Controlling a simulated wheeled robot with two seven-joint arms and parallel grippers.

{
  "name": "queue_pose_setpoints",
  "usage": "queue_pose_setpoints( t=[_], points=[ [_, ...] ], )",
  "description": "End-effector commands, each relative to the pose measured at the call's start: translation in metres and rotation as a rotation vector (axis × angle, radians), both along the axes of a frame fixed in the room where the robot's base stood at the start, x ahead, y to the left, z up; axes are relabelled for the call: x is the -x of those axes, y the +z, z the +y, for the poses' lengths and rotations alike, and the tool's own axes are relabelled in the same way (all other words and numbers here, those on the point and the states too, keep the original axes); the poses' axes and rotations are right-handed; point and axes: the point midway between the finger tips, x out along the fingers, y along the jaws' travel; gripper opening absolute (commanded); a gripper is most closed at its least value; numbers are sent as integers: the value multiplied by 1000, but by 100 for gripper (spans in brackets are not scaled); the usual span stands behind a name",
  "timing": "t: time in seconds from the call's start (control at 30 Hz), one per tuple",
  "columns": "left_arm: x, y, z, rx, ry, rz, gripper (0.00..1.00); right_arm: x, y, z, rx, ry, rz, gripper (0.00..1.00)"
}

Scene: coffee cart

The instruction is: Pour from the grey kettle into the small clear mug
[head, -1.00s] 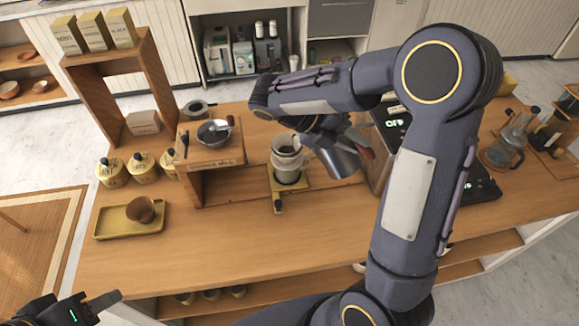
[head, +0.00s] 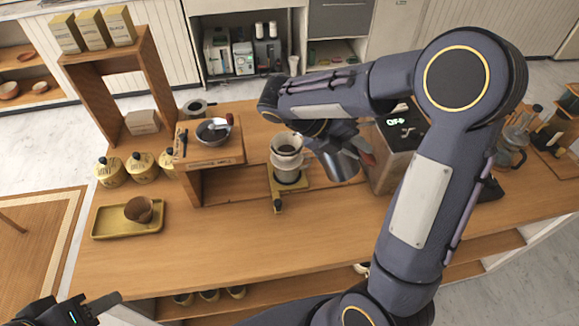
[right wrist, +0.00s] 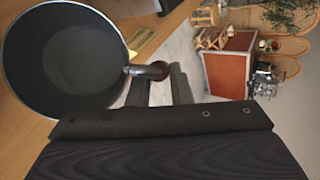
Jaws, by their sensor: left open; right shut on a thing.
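My right gripper (right wrist: 160,88) is shut on the handle of the grey kettle (right wrist: 62,65), seen from above in the right wrist view with a dark inside. In the head view the kettle (head: 342,166) is held just right of a white dripper (head: 287,150), apart from it and partly hidden by my right arm. A clear vessel (head: 288,177) shows under the dripper on a yellow stand; I cannot tell whether it is the small clear mug. My left gripper (head: 95,304) is open and empty at the lower left, in front of the counter.
A yellow tray (head: 104,229) with a brown cup (head: 138,208) lies at the left. A machine (head: 398,135) stands right of the kettle. The front middle of the counter is clear.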

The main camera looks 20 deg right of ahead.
Motion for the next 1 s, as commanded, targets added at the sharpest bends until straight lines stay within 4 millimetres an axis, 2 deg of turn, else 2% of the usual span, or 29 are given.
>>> queue_pose_setpoints(
  t=[0.33,0.63,1.0],
  points=[
    [0,1,0,0,0,0,41,0,2,0,3,0,1,0],
    [0,12,0,0,0,0,41,-3,9,2,24,0,36,0],
    [0,11,0,0,0,0,41,-3,8,2,25,0,38,0]
  ],
)
